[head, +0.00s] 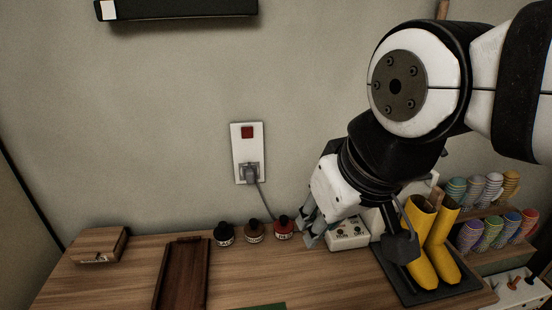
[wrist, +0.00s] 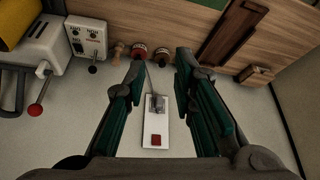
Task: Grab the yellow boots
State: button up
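The yellow boots (head: 432,255) stand upright side by side on a dark tray (head: 432,292) at the right of the bench in the head view. A bit of yellow, likely a boot (wrist: 14,22), shows at the top left corner of the wrist view. My gripper (head: 309,222) is left of the boots, in front of the wall near the small bottles, and apart from the boots. In the wrist view my gripper (wrist: 160,62) has its two fingers spread with nothing held between them.
A white control box (head: 348,234) and a toaster (wrist: 32,55) stand between my gripper and the boots. Several small bottles (head: 254,232), a wooden tray (head: 182,275) and a wooden box (head: 100,245) are left. A plugged socket (head: 247,153) is on the wall.

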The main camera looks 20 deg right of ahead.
jog(key=shift+o, duration=1.2)
jog(key=w+d+g+h+p, duration=0.1)
jog(key=w+d+p, duration=0.2)
jog(key=d, duration=0.3)
jog(key=shift+w+d+r+m+h, duration=0.3)
jog(key=shift+w+r, duration=0.15)
jog(key=shift+w, duration=0.15)
jog(key=m+p, duration=0.2)
jog(key=p, duration=0.6)
send_near(439, 221)
jog(key=x, duration=0.2)
jog(key=b+x, duration=0.1)
jog(key=x, duration=0.2)
jog(key=b+x, duration=0.1)
jog(key=x, duration=0.1)
jog(key=shift+a+f, duration=0.2)
jog(key=shift+f, duration=0.1)
jog(key=shift+x, duration=2.65)
jog(key=shift+d, duration=0.1)
jog(key=shift+r, duration=0.1)
grip_shut()
